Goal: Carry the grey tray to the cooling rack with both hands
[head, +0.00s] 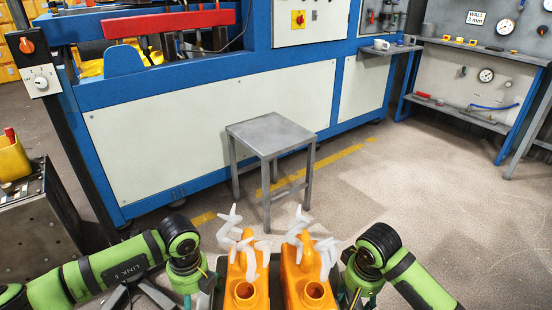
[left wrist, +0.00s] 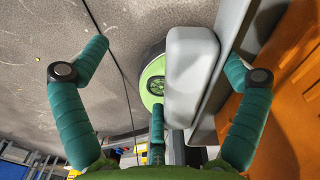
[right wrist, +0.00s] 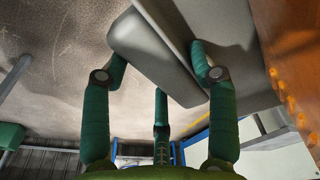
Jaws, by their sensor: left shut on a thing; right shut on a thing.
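My left gripper (head: 206,286) is shut on the tray's left handle, a pale grey bar (left wrist: 190,75) in the left wrist view. My right gripper (head: 350,286) is shut on the right handle (right wrist: 152,52), seen in the right wrist view. The grey metal stand (head: 270,133), which looks like the cooling rack, is ahead of the tray; its flat top is empty.
A blue-framed machine with pale panels (head: 190,145) stands close behind the stand. A dark metal cabinet (head: 35,225) with a yellow container (head: 12,158) is at the left. A gauge bench (head: 470,90) is at the far right. The floor (head: 420,190) right of the stand is clear.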

